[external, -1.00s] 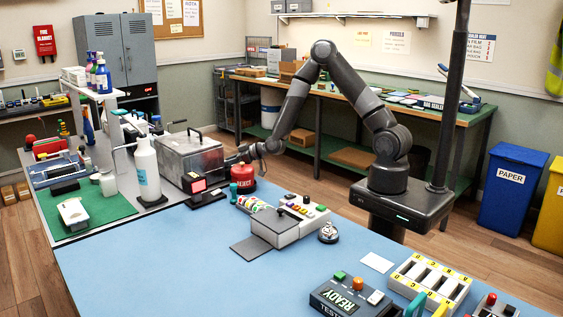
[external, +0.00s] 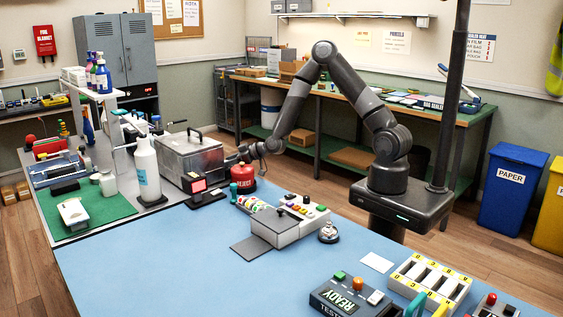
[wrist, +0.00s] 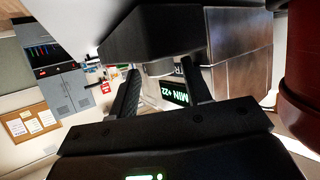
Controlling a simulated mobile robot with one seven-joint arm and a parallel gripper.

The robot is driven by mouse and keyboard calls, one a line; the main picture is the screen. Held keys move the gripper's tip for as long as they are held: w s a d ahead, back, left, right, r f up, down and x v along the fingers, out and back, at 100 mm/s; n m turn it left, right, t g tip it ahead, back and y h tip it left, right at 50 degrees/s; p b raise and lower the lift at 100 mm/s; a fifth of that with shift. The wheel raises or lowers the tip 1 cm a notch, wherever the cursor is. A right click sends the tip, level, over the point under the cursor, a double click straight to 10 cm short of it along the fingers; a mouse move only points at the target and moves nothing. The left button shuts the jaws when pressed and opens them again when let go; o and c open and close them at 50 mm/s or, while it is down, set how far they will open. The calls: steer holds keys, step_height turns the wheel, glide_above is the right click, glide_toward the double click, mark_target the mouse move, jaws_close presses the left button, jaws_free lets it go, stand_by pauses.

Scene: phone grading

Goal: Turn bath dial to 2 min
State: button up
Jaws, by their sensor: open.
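The bath (external: 190,157) is a metal box with a lid handle, standing at the right end of the steel bench. It also shows in the wrist view as a brushed metal wall (wrist: 240,50). A small green lit display (wrist: 175,93) with MIN and digits, tilted in the wrist view, shows beyond my fingers; I cannot read its number surely. A short grey cylinder (wrist: 160,69), perhaps the dial, shows between my fingers under a dark block. My gripper (external: 238,160) is at the bath's right side, fingers open around or near that cylinder; contact cannot be told.
A red REJECT container (external: 243,178) stands close beside my gripper; a red round body (wrist: 303,75) fills the wrist view's right edge. The blue table (external: 150,260) has free room at front left.

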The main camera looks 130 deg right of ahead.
steer(key=shift+s+n+t+y, duration=0.15)
steer(key=shift+n+t+y, duration=0.85)
steer(key=shift+n, duration=0.1)
steer(key=shift+s+d+n+t+y, duration=0.1)
steer(key=shift+d+n+t+y, duration=0.15)
steer(key=shift+n+t+y, duration=0.55)
steer(key=shift+s+d+n+t+y, duration=0.15)
steer(key=shift+n+t+y, duration=0.25)
steer(key=shift+n+y, duration=0.65)
steer(key=shift+d+n+t+y, duration=0.15)
steer(key=shift+d+n+y, duration=0.05)
steer(key=shift+n+y, duration=0.95)
steer(key=shift+d+n+t+y, duration=0.1)
steer(key=shift+d+n+y, duration=0.05)
steer(key=shift+n+y, duration=0.95)
steer(key=shift+d+n+t+y, duration=0.2)
steer(key=shift+n+y, duration=0.7)
steer(key=shift+y, duration=0.4)
steer(key=v, duration=1.1)
step_height(320, 180, up, 27)
steer(key=shift+a, duration=0.15)
steer(key=shift+w+f, duration=0.15)
steer(key=shift+w, duration=0.05)
